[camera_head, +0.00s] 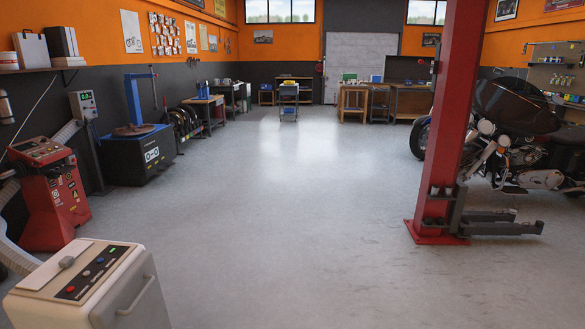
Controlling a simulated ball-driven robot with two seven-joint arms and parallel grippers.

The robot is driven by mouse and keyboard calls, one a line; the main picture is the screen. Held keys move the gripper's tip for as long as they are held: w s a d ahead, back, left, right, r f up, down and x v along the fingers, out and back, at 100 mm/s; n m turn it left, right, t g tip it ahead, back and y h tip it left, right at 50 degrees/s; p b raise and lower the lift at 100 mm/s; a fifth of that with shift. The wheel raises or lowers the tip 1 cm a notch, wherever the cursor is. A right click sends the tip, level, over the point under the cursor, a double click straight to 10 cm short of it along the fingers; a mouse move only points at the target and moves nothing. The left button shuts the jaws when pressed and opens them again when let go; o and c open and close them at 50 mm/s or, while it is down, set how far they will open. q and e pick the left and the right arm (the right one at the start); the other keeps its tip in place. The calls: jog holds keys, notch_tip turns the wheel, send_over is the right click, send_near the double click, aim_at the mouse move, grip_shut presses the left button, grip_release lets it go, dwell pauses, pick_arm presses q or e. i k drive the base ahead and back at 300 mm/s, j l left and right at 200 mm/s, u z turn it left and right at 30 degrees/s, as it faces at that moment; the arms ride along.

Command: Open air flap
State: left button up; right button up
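No air flap can be made out for certain. A pale box-shaped unit (132,292) stands at the bottom left, cut off by the picture's lower edge. Neither of my grippers is in view.
A red machine (52,190) and a black tyre machine (138,155) line the left side. A red lift post (450,130) with low arms (500,222) and a motorcycle (515,135) stand right. The middle floor (285,220) is clear to the back benches.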

aim_at(37, 280)
jog(key=u, duration=1.45)
